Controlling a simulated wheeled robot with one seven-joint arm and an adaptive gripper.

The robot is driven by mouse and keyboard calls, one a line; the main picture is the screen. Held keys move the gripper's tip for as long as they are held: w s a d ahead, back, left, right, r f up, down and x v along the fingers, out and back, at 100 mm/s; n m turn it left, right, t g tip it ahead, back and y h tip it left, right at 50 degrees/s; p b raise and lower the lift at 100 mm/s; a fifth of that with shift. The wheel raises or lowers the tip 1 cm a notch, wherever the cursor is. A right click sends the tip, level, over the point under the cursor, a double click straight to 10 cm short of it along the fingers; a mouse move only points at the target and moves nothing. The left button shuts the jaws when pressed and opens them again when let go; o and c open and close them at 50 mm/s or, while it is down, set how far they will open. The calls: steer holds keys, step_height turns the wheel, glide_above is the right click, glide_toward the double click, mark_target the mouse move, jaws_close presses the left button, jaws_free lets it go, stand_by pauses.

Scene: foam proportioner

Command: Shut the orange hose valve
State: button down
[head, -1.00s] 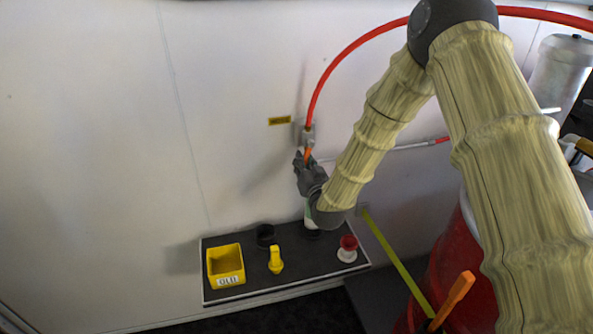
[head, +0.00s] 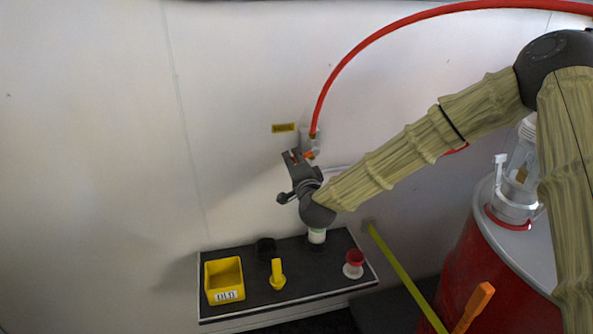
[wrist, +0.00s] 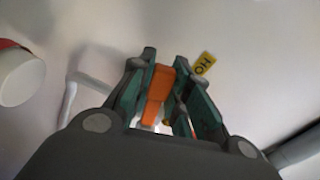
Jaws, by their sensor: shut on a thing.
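The orange hose valve has an orange lever (head: 309,154) and a pale body on the white wall, at the lower end of a red hose (head: 345,70). My gripper (head: 292,157) is at the lever, left of the valve body. In the wrist view the orange lever (wrist: 158,92) lies between the two green-padded fingers of my gripper (wrist: 158,95), which are shut on it. In the head view the lever appears to point sideways to the left from the valve. The fingers and wrist hide part of the lever and valve body.
A dark shelf (head: 205,302) below holds a yellow bin (head: 224,280), a yellow handle piece (head: 277,275), a red-and-white piece (head: 354,264) and a black cup (head: 266,248). A red drum (head: 462,250) with another orange lever (head: 474,306) stands right. The left wall is clear.

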steer(key=shift+a+r+m+b, duration=0.1)
steer(key=shift+r+m+b, duration=0.35)
steer(key=shift+m, duration=0.4)
steer(key=shift+r+m+b, duration=0.45)
steer(key=shift+m, duration=0.4)
steer(key=c, duration=1.3)
jaws_free()
steer(key=shift+r, duration=0.1)
steer(key=shift+s, duration=0.15)
steer(key=v, duration=1.1)
steer(key=shift+s, duration=0.35)
